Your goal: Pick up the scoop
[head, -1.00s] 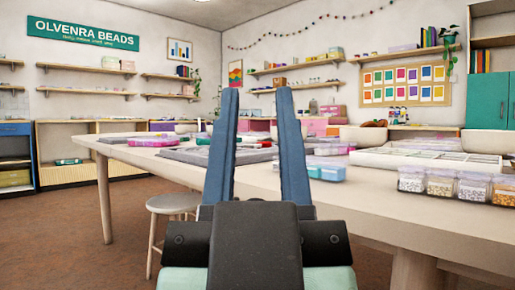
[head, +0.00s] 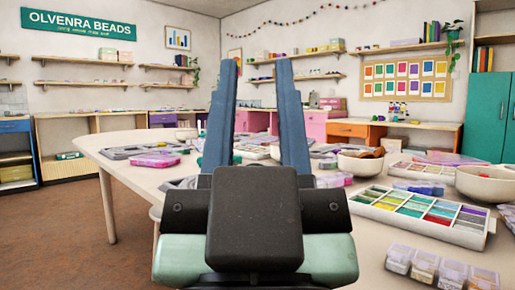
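I cannot make out a scoop for certain in the head view. My gripper (head: 257,66) is in the centre foreground, its two long blue-grey fingers upright and apart with nothing between them. The pale table (head: 132,181) spreads out behind and to both sides of the fingers. A cream bowl (head: 350,165) with brown contents stands on it right of the fingers; I cannot tell what the contents are. My gripper hides the middle of the table.
A compartment tray (head: 388,215) of coloured beads, small lidded boxes (head: 427,266) and another bowl (head: 489,186) crowd the table's right side. A pink box (head: 155,160) lies on the left part. Brown floor (head: 60,235) is open at left.

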